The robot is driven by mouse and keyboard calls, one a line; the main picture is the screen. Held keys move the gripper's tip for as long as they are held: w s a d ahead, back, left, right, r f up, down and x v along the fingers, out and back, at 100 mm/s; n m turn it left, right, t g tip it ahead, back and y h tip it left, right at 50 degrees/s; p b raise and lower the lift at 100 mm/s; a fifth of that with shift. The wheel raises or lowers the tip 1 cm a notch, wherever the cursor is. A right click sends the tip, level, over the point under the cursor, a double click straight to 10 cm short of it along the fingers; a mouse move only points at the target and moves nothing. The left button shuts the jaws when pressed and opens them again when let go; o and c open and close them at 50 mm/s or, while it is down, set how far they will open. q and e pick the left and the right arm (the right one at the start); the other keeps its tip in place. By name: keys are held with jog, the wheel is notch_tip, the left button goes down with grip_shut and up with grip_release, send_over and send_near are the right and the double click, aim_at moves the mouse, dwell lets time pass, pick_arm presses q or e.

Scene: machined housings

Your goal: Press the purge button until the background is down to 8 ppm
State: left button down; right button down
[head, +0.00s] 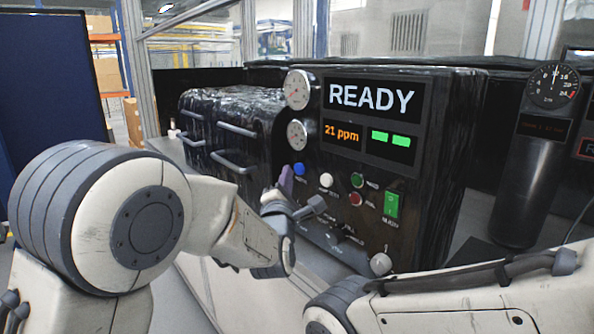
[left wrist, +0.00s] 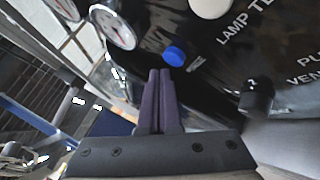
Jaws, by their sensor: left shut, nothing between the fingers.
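The black machine panel (head: 340,165) carries a blue button (head: 299,169), with a small label under it that I cannot read clearly. The orange readout (head: 342,134) shows 21 ppm, and the screen (head: 372,96) above it shows READY. My left gripper (head: 286,176) is shut and empty, its purple fingertips just left of the blue button. In the left wrist view the fingertips (left wrist: 159,73) are close to the blue button (left wrist: 175,55), just below and left of it. I cannot tell whether they touch. My right gripper is out of view.
A white button (head: 326,180) marked LAMP TEST, a green button (head: 357,180), a red button (head: 355,199) and a green rocker switch (head: 392,205) are nearby. A black knob (left wrist: 256,97) sits below. Two gauges (head: 297,90) and a handled black cabinet (head: 225,125) stand left.

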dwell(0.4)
pick_arm(q)
jog(key=shift+w+d+b, duration=0.25)
jog(key=shift+d+b, duration=0.1)
jog(key=shift+b, duration=0.15)
jog(key=shift+w+d, duration=0.25)
jog(key=shift+d, duration=0.1)
dwell(0.6)
jog(key=shift+b, duration=0.35)
jog(key=shift+s+a+f, duration=0.1)
jog(key=shift+s+a, duration=0.05)
jog(key=shift+a, duration=0.05)
jog(key=shift+s+a+b, duration=0.35)
jog(key=shift+a+b, duration=0.15)
jog(key=shift+b, duration=0.2)
